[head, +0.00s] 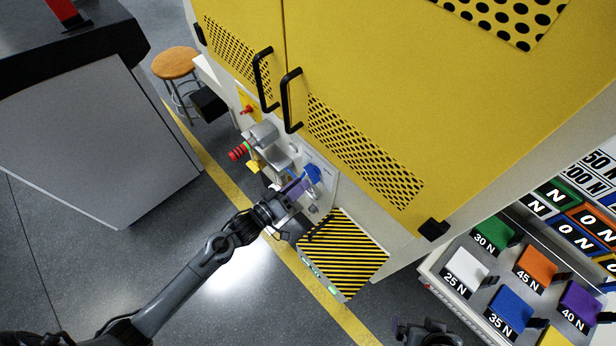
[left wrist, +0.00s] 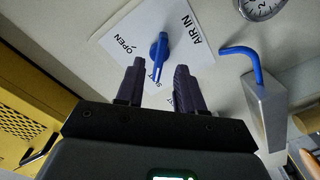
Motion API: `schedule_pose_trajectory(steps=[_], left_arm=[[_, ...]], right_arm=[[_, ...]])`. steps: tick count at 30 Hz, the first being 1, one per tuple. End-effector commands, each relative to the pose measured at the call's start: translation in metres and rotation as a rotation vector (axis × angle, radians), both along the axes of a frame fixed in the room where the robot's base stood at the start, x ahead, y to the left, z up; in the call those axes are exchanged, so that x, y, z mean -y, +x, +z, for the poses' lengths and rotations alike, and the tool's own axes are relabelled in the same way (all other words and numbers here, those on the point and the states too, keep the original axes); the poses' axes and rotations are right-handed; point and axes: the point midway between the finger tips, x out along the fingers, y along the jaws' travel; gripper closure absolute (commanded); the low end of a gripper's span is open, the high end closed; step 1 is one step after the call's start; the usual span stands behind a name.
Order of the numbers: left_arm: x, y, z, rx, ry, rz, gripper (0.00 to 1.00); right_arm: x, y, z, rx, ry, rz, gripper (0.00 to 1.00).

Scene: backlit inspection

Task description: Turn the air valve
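The air valve has a blue handle (left wrist: 160,48) on a white plate (left wrist: 118,42) marked AIR IN, OPEN and SHUT. In the head view the blue valve (head: 313,172) is on the front of the yellow cabinet. My left gripper (left wrist: 158,80) is open and empty, its two fingers pointing at the plate with the handle showing just beyond and between their tips. I cannot tell whether they touch it. In the head view my left gripper (head: 299,187) is close beside the valve. A dark part at the bottom edge looks like my right gripper (head: 425,333); its fingers are unclear.
A grey box with a blue bent lever (left wrist: 245,52) and a round gauge (left wrist: 262,6) are right of the plate. A black-and-yellow striped box (head: 343,255) juts out below the valve. Red and yellow fittings (head: 238,153) are up-left.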

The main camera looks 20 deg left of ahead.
Motion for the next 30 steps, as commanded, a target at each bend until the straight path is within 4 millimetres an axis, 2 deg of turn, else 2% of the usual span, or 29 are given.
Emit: schedule_pose_trajectory(steps=[3,9,21,22,29,30], left_arm=[[0.008,0.017,0.001,0.003,0.000,-0.001,0.63],[0.016,0.033,0.000,0.000,0.000,0.000,0.63],[0.019,0.038,0.000,-0.001,0.000,-0.001,0.63],[0.019,0.038,0.000,-0.001,0.000,-0.001,0.64],[0.019,0.038,0.000,-0.001,0.000,-0.001,1.00],[0.019,0.038,0.000,-0.001,0.000,-0.001,1.00]], right_arm=[[0.001,0.000,-0.002,0.000,-0.004,0.003,0.00],[0.002,0.000,-0.004,0.000,-0.009,0.005,0.00],[0.001,0.000,-0.004,0.001,-0.005,0.004,0.00],[0.001,0.000,-0.004,0.001,-0.005,0.003,0.00],[0.000,0.000,-0.004,0.002,0.000,0.000,0.00],[0.000,0.000,-0.004,0.002,0.002,-0.001,0.00]])
